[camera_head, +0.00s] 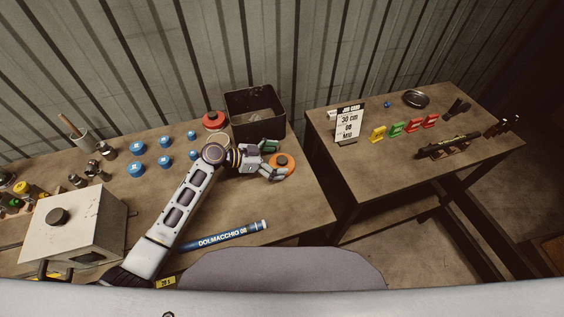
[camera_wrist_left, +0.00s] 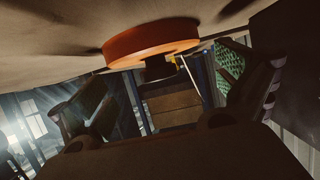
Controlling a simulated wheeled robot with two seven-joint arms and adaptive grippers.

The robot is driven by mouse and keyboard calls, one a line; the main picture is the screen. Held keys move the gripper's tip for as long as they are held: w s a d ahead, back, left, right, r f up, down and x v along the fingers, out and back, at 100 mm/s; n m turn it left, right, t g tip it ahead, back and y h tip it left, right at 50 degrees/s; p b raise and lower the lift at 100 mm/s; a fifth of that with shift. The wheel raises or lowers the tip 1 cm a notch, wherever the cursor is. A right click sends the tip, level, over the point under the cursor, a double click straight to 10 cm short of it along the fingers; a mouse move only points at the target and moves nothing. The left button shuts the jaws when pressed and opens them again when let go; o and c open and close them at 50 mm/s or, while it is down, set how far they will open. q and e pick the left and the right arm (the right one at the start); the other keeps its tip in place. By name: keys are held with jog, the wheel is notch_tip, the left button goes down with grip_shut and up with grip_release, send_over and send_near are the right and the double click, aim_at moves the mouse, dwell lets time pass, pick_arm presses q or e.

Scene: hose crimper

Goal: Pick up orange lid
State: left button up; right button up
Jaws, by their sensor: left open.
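The orange lid (camera_head: 287,158), a round disc with a dark knob on top, lies on the left table near its right end. My left gripper (camera_head: 273,160) is open at the lid, one finger on its far side and one on its near side. In the left wrist view the lid (camera_wrist_left: 152,41) is ahead of the spread fingers (camera_wrist_left: 160,88), with its dark knob between them. I cannot tell whether either finger touches it. My right gripper is not in view.
A black bin (camera_head: 255,113) stands just behind the gripper, with a red lid (camera_head: 214,120) beside it. Several blue caps (camera_head: 137,148) lie to the left. A blue labelled tube (camera_head: 232,235) lies in front. A second table (camera_head: 385,165) stands across a gap.

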aim_at(282, 159)
pick_arm(q)
jog(key=shift+x, duration=0.8)
jog(key=shift+f, duration=0.1)
jog(key=c, duration=0.9)
jog(key=shift+o, duration=0.2)
jog(key=shift+s, duration=0.1)
jog(key=shift+r+b, duration=0.85)
jog(key=shift+r, duration=4.2)
